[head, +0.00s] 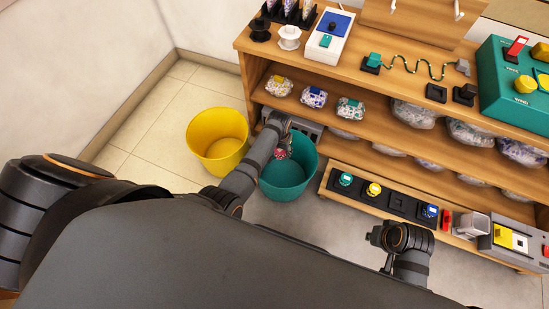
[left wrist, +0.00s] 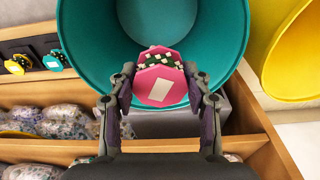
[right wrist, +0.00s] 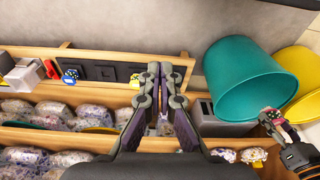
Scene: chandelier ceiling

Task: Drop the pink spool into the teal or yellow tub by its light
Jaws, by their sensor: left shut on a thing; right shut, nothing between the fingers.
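In the left wrist view the spool is over the near rim of the teal tub (left wrist: 75,40). In the head view the spool (head: 280,153) is at the teal tub's (head: 285,190) back left part; I cannot tell how high above it. The yellow tub (head: 217,148) stands to the left of the teal one. My right gripper (head: 392,235) is shut and empty, in front of the low wooden ledge. No light can be told for sure.
A wooden shelf unit (head: 330,75) holds several wrapped bags behind the tubs. Grey floor lies in front.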

